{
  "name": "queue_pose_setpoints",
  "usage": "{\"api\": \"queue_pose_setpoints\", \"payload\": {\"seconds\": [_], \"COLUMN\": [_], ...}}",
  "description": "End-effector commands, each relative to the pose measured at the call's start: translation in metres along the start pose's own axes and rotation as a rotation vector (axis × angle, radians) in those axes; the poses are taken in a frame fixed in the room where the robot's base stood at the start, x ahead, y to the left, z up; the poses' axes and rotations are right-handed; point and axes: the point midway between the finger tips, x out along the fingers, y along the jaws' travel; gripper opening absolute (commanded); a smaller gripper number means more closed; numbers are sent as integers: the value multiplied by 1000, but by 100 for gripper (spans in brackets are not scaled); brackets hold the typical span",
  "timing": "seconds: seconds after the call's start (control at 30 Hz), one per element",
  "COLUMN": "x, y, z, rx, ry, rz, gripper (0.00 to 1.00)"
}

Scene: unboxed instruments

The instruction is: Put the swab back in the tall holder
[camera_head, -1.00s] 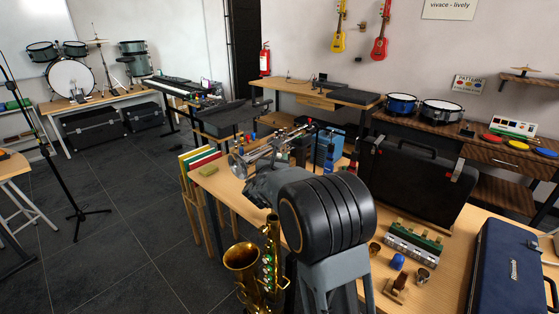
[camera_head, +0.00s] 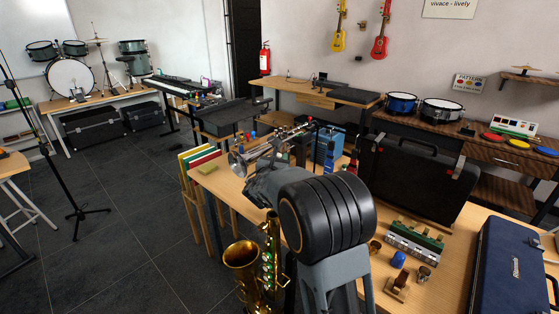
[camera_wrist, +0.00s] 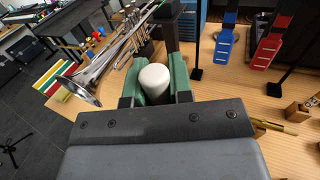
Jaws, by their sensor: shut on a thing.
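My gripper (camera_wrist: 156,82) shows in the wrist view with its green finger pads closed on a white, round-ended thing, which looks like the swab (camera_wrist: 154,80). Only its pale top shows between the pads; the rest is hidden. In the head view my own arm hides the fingertips and the swab. A dark upright post (camera_wrist: 166,32) stands just beyond the fingers in the wrist view. I cannot tell whether it is the tall holder, and I see no other thing that is clearly it.
A silver trumpet (camera_wrist: 106,58) lies close left of the fingers. Blue (camera_wrist: 226,38) and red (camera_wrist: 270,44) upright pieces stand to the right, with small wooden blocks (camera_wrist: 297,112) nearer. A saxophone (camera_head: 271,255) stands by the bench's front edge. A large black case (camera_head: 415,180) stands behind.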

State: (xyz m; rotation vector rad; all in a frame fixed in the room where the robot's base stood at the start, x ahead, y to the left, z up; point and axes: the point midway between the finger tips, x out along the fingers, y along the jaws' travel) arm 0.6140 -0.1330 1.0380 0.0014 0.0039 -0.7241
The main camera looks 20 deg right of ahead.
Motion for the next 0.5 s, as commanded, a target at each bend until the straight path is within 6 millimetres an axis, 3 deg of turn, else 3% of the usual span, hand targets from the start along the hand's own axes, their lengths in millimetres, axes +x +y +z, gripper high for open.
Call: {"api": "queue_pose_setpoints", "payload": {"seconds": [0.07,0.1,0.37,0.5], "x": [0,0,0,0], "y": [0,0,0,0], "z": [0,0,0,0], "rx": [0,0,0,0], "ry": [0,0,0,0], "rz": [0,0,0,0], "gripper": [0,23,48,50]}}
